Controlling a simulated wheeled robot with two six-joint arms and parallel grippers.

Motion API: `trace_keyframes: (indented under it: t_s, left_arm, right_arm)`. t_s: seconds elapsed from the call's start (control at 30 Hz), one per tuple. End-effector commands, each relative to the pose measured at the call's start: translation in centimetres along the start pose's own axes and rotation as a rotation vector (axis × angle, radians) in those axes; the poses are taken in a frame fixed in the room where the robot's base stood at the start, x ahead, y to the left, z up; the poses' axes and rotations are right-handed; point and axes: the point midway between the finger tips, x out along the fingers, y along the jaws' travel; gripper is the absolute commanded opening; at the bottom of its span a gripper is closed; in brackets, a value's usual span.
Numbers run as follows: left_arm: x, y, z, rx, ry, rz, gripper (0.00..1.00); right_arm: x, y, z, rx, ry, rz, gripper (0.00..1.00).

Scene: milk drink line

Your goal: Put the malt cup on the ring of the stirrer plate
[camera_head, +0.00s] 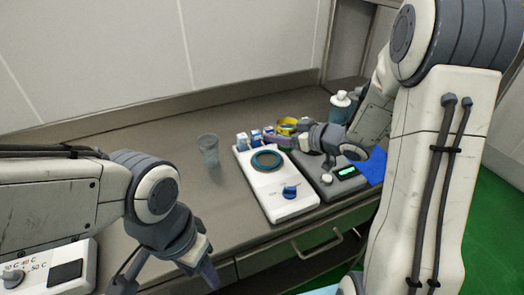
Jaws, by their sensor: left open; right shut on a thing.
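The white stirrer plate (285,202) stands on the counter, with a blue ring (268,152) around a brownish disc on its top and a blue knob in front. My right gripper (283,141) is shut, just behind and right of the ring. A yellow-rimmed cup (287,122), apparently the malt cup, shows right at its fingers and is partly hidden by them. The exact grasp and any gap below the cup cannot be made out. My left gripper (203,269) is open and empty at the counter's front edge.
A clear cup (208,149) stands left of the stirrer plate. Several small blue-and-white containers (255,137) stand behind it. A grey device with a green display (347,171) and a white-topped bottle (341,103) are at right. The counter's left rear is clear.

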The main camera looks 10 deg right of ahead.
Motion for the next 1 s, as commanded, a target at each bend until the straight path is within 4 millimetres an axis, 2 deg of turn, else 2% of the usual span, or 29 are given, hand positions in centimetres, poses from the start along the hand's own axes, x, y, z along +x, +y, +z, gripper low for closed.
trace_keyframes:
  t_s: [0.03,0.1,0.3,0.47,0.7,1.0]
  left_arm:
    - [0.2,0.0,0.0,0.0,0.0,0.0,0.5]
    - [0.3,0.0,0.0,0.0,0.0,0.0,0.5]
    - [0.3,0.0,0.0,0.0,0.0,0.0,0.5]
    - [0.4,0.0,0.0,0.0,0.0,0.0,0.5]
    - [0.5,0.0,0.0,0.0,0.0,0.0,0.5]
    - [0.5,0.0,0.0,0.0,0.0,0.0,0.5]
  right_arm:
    - [1.6,-0.2,0.3,0.0,0.0,-0.006,0.0]
    - [3.4,-0.3,0.6,-0.001,0.0,-0.007,0.0]
    - [7.1,-0.4,1.0,-0.001,0.001,-0.002,0.0]
    - [8.1,-0.4,1.4,0.0,0.0,-0.001,0.0]
    - [9.3,-0.3,4.5,0.002,0.0,0.0,0.0]
    - [9.4,-0.3,4.8,-0.002,0.002,0.001,0.0]
